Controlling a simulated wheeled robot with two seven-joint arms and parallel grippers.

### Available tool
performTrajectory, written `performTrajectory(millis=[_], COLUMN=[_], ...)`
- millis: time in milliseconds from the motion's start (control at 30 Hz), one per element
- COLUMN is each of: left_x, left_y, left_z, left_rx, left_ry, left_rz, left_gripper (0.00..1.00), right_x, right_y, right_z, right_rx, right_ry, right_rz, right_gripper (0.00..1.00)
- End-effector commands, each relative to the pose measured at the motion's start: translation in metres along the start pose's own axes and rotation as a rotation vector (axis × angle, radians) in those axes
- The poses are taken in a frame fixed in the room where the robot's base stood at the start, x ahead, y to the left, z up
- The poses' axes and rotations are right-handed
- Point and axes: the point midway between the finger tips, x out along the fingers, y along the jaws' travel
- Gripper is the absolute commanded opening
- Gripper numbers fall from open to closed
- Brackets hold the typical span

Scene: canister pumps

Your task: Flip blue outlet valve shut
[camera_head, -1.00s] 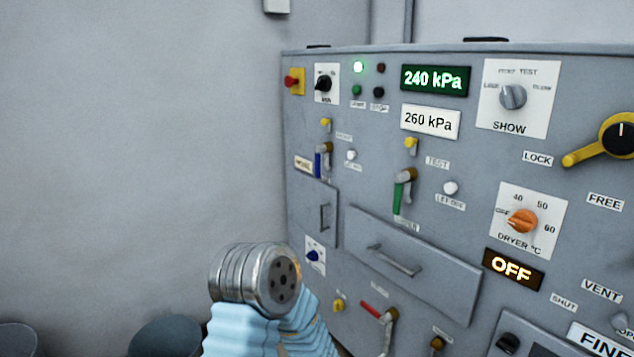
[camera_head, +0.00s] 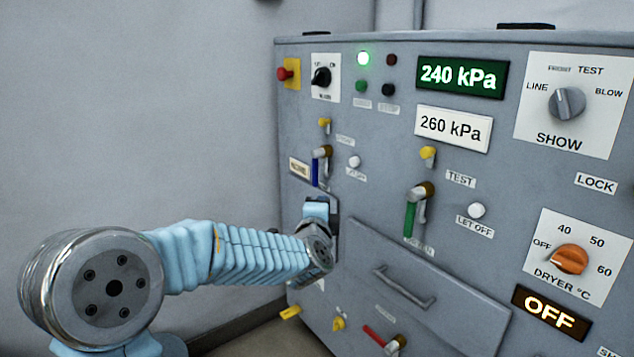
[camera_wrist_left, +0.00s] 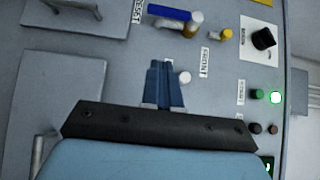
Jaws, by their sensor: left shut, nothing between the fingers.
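The blue valve lever (camera_head: 315,172) is on the left part of the grey panel. It hangs straight down beside a metal valve body with a brownish-yellow cap (camera_head: 322,152). In the left wrist view the blue lever (camera_wrist_left: 170,12) lies sideways at the top edge. My left gripper (camera_head: 318,206) is just below the lever in the head view, its fingertips hard to make out. In the left wrist view its fingers (camera_wrist_left: 165,68) are together and empty, near a white button (camera_wrist_left: 184,77) and apart from the lever. My right gripper is out of view.
A green-levered valve (camera_head: 411,218) and a drawer handle (camera_head: 404,287) stick out to the right. A red lever (camera_head: 374,336) is lower down. A black knob (camera_head: 321,77) and red button (camera_head: 285,74) are above. Bare wall is on the left.

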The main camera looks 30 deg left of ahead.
Motion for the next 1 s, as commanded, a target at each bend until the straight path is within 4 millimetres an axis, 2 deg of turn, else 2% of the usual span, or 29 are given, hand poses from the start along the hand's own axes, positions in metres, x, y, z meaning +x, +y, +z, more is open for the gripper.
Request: performTrajectory(millis=[200, 333, 800, 1000], left_x=[0.002, 0.013, 0.106, 0.123], left_y=[0.001, 0.002, 0.002, 0.002], left_z=[0.000, 0.000, 0.004, 0.022], left_rx=[0.000, -0.001, 0.000, -0.001], left_ry=[0.001, -0.001, -0.002, 0.000], left_rz=[0.002, 0.003, 0.002, 0.003], left_gripper=[0.00, 0.00, 0.00, 0.00], right_x=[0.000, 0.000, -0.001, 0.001], right_y=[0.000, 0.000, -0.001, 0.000], right_z=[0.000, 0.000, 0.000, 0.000], right_rx=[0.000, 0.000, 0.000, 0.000], right_ry=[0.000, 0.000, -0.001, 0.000], right_rz=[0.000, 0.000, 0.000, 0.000], right_gripper=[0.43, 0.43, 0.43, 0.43])
